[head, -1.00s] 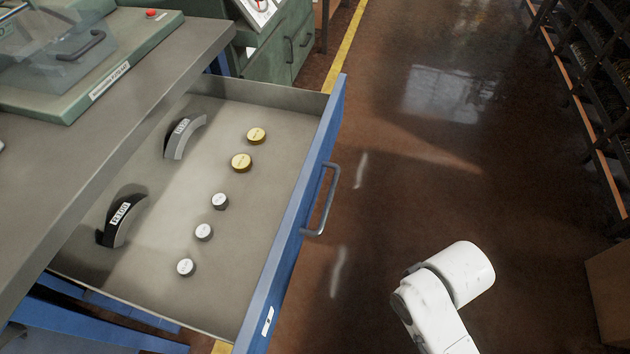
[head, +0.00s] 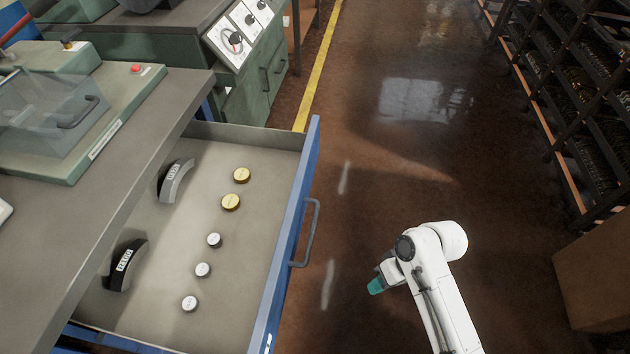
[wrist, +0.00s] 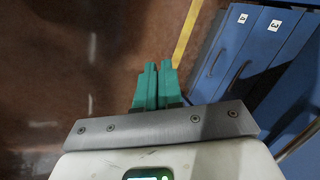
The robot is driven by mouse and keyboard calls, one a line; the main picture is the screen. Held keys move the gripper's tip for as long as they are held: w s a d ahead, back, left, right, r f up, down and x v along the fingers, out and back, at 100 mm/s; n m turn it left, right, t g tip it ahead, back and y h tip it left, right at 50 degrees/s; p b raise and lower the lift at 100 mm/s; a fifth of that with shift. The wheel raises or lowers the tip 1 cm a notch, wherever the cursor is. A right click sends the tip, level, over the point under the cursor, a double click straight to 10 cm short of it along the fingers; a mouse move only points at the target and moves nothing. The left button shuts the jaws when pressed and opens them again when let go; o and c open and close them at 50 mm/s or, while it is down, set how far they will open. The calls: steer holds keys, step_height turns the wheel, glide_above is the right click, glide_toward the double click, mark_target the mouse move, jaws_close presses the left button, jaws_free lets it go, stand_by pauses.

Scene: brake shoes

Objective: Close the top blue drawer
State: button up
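The top blue drawer (head: 298,218) is pulled out from under the grey worktop, with its blue front and grey bar handle (head: 312,232) facing the aisle. Inside lie two black-and-grey brake shoes (head: 176,181), two brass discs (head: 231,202) and several small silver discs (head: 203,270). My gripper (head: 375,287) is to the right of the drawer front, apart from it, over the floor. In the wrist view my gripper's green fingers (wrist: 158,68) are close together with only a thin gap at the tips, and nothing shows between them.
Lower blue drawer fronts (wrist: 235,62) show at the right of the wrist view. A green machine (head: 85,105) stands on the worktop (head: 120,205). A dark shelf rack (head: 560,100) and a cardboard box (head: 610,270) line the right side. The brown floor between is clear.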

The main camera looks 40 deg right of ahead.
steer(key=w+r+m+t+y+p, duration=0.1)
steer(key=w+r+p, duration=0.1)
steer(key=w+d+r+m+t+y+p, duration=0.1)
steer(key=r+p, duration=0.1)
steer(key=r, duration=0.1)
steer(key=w+d+r+t+y+p, duration=0.1)
steer(key=w+r+p, duration=0.1)
steer(key=r, duration=0.1)
steer(key=shift+w+d+m+y+p, duration=0.1)
steer(key=shift+w+m+y+p, duration=0.2)
steer(key=shift+m+p, duration=0.1)
jaws_close()
steer(key=w+d+r+m+t+y+p, duration=0.2)
steer(key=w+d+r+m+t+p, duration=0.15)
steer(key=w+r+t+p, duration=0.35)
steer(key=g, duration=0.1)
glide_toward(302, 200)
steer(key=x, duration=0.6)
steer(key=shift+w+a, duration=0.1)
steer(key=shift+w, duration=0.1)
steer(key=w+a+b, duration=0.8)
steer(key=w+a, duration=0.4)
steer(key=w+a+b, duration=0.9)
steer(key=w+a, duration=0.4)
steer(key=shift+f, duration=0.25)
steer(key=shift+w+a+r+b, duration=0.1)
steer(key=shift+w+a+b, duration=0.3)
steer(key=shift+b, duration=0.1)
steer(key=shift+w+r, duration=0.15)
steer(key=shift+r, duration=0.15)
